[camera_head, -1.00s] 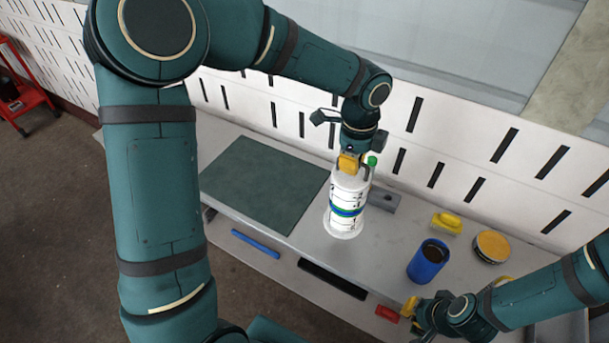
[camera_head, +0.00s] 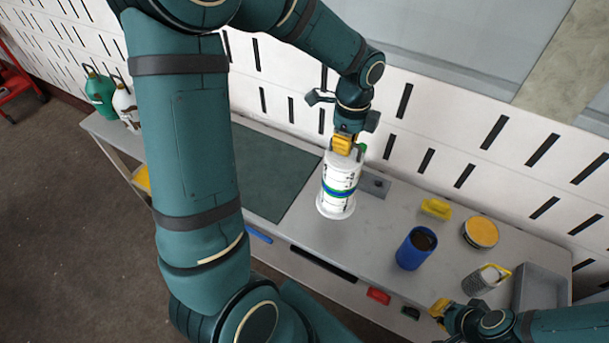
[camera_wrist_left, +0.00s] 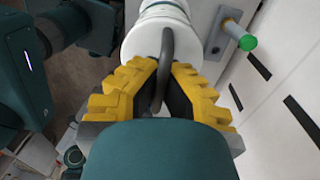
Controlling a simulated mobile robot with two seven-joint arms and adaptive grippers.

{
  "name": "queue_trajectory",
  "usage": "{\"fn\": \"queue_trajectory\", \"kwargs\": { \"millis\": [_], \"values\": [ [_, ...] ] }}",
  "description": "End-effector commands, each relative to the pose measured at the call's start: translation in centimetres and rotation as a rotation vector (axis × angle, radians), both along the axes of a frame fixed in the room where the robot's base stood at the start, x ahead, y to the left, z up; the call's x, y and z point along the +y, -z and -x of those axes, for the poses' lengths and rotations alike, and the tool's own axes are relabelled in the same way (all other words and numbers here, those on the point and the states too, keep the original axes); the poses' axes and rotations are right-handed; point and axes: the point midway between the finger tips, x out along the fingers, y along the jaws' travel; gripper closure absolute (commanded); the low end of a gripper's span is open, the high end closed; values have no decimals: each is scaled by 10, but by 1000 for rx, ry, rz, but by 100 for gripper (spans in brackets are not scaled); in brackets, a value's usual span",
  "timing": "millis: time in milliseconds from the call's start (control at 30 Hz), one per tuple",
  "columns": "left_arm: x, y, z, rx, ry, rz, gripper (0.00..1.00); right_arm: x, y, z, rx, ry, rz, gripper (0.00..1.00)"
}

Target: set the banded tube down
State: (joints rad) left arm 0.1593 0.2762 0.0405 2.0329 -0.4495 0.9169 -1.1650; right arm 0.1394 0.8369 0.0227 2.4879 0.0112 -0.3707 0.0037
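The banded tube (camera_head: 339,178) is a white cylinder with blue and green bands and a wider white foot. It stands upright over the bench, right of the dark green mat (camera_head: 265,178). I cannot tell whether its foot touches the bench. My left gripper (camera_head: 344,146) is above the tube's top. In the left wrist view, the gripper's yellow fingers (camera_wrist_left: 164,78) are closed around a dark handle on the white tube (camera_wrist_left: 140,38). My right gripper (camera_head: 440,308) is at the lower right, apart from the tube; its fingers are too small to read.
A grey block (camera_head: 375,186) lies just behind the tube on the right. A blue cup (camera_head: 411,254), a yellow brush-like item (camera_head: 436,208), a yellow-topped round tin (camera_head: 481,233), a grater-like item (camera_head: 482,281) and a grey tray (camera_head: 541,289) occupy the bench's right side.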

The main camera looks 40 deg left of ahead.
Motion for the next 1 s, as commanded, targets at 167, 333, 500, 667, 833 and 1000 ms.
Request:
{"fn": "queue_trajectory", "kwargs": {
  "millis": [167, 333, 500, 667, 833, 1000],
  "values": [
    [6, 18, 4, 6, -15, 2, 100, 0, 2, 0, 0, -1, 0, 100],
    [6, 48, 4, 5, -14, 2, 100, 1, 6, 0, 1, 0, 1, 100],
    [6, 63, 3, 2, -13, 1, 100, 0, 8, 0, 0, 0, 1, 100],
    [6, 76, 4, 4, -14, 2, 100, 0, 10, 0, 0, 0, 2, 100],
    [5, 98, 4, 4, -13, 2, 100, 1, 13, 0, 0, 0, 2, 100],
    [6, 100, 3, 1, -13, 1, 100, 1, 13, 0, 1, 0, 3, 100]
  ]
}}
